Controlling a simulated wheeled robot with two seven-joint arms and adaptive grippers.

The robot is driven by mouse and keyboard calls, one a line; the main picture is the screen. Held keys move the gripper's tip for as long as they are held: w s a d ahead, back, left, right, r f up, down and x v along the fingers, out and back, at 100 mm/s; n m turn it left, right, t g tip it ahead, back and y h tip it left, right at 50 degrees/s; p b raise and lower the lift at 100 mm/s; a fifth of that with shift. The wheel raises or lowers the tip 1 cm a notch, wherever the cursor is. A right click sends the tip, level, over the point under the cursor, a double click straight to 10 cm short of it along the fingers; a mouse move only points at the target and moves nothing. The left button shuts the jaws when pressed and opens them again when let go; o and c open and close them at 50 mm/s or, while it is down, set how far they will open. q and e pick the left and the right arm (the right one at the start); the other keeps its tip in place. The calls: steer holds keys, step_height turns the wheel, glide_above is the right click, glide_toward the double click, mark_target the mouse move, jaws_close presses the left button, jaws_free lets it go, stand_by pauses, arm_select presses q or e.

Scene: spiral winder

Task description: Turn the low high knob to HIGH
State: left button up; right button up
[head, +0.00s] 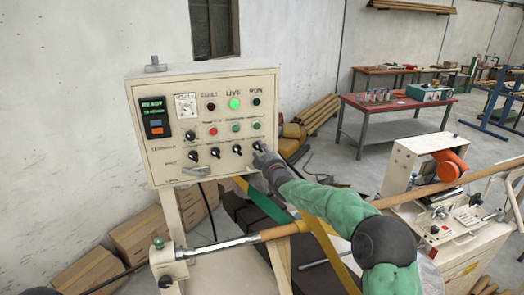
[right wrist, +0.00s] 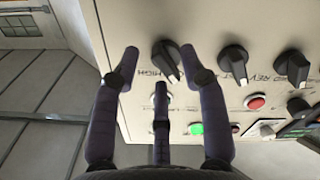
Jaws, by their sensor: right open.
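The low high knob (right wrist: 166,60) is a black pointer knob on the cream control panel, beside a printed HIGH label, in the right wrist view. Its pointer is turned down and to the right in that picture, away from HIGH; the other label cannot be read. In the head view the knob (head: 257,146) is the rightmost of the lower row, partly behind my right gripper. My right gripper (right wrist: 160,56) has its dark fingers spread and empty, close to the knob, with fingertips on either side of it in the picture. Contact cannot be told.
More black knobs (right wrist: 233,62) sit beside it on the panel (head: 160,100), with indicator lamps above; the LIVE lamp (head: 234,104) glows green. Cardboard boxes (head: 140,235) stand on the floor.

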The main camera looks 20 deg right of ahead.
steer(key=shift+w, duration=0.25)
jaws_close()
